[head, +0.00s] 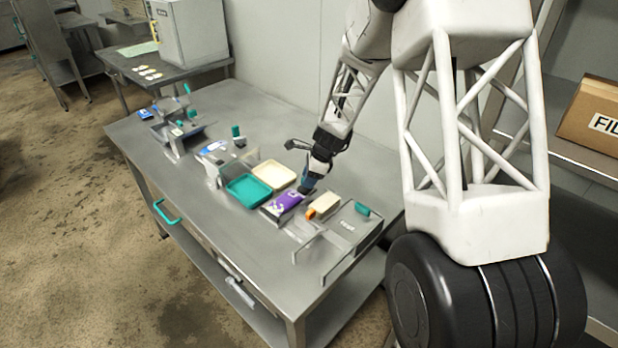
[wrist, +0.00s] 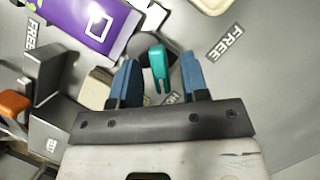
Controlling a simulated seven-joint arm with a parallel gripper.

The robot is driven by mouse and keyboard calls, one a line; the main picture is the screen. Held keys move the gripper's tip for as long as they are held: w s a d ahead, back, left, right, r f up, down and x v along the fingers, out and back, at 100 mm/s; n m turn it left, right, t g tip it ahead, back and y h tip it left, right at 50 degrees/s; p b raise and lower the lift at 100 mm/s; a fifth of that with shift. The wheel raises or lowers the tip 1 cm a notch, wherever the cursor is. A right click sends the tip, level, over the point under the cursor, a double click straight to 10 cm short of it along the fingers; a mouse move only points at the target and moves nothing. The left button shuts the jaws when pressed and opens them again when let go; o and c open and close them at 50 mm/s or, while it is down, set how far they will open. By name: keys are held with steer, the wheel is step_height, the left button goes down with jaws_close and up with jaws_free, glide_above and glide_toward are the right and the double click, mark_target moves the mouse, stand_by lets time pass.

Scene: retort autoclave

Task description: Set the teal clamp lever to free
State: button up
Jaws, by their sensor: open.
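The teal clamp lever (wrist: 159,66) shows in the wrist view, on a dark round base. It lies between the two blue fingertips of my gripper (wrist: 160,80), with a visible gap on each side. My gripper is open and holds nothing. Another label (wrist: 174,97) under the fingers is mostly hidden. In the head view my gripper (head: 307,184) is low over the table beside the purple packet (head: 287,202); the lever between its fingers cannot be made out there.
The purple packet also shows in the wrist view (wrist: 85,22). A cream block (head: 325,205) and an orange piece (head: 311,213) sit close by in a metal fixture. A teal tray (head: 248,191) and a cream tray (head: 273,176) lie to the left. The table's front strip is clear.

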jaws_close()
